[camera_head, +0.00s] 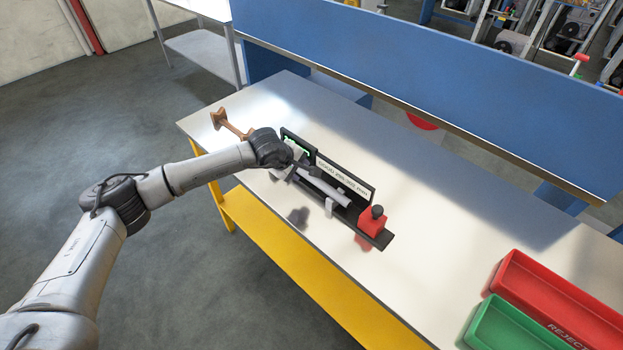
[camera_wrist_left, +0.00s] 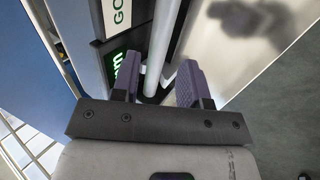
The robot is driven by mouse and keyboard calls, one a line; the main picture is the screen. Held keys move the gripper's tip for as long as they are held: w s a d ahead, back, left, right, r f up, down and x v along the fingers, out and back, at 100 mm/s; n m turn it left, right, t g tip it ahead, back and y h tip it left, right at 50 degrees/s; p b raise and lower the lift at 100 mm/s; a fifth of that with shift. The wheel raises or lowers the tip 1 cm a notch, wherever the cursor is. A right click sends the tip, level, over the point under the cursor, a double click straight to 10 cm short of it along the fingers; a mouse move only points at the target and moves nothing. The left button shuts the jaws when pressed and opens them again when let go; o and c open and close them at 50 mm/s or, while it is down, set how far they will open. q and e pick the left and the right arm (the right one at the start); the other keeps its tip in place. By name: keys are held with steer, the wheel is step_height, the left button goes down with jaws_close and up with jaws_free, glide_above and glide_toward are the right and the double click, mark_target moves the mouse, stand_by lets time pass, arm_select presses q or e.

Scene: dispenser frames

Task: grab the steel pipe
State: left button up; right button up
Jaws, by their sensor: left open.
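The steel pipe (camera_head: 328,188) is a pale grey tube lying along a black gauge fixture (camera_head: 352,177) on the table. It also shows in the left wrist view as a light tube (camera_wrist_left: 165,40) running up the picture between my two finger pads. My left gripper (camera_wrist_left: 160,78) is open, with one purple-grey finger on each side of the pipe's line. Contact cannot be told. In the head view my left gripper (camera_head: 298,168) is at the pipe's left end and partly hides it. My right gripper is not in view.
A red block with a black knob (camera_head: 372,221) stands at the fixture's right end. A brown dumbbell-shaped object (camera_head: 231,124) lies at the table's left edge. A red bin (camera_head: 545,290) and a green bin (camera_head: 505,325) are at lower right. The table between is clear.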

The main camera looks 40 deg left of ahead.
mark_target(307, 176)
arm_select(q)
steer(key=shift+b+x, duration=0.55)
steer(key=shift+x, duration=2.85)
steer(key=shift+s+f, duration=0.1)
steer(key=shift+c, duration=0.5)
jaws_close()
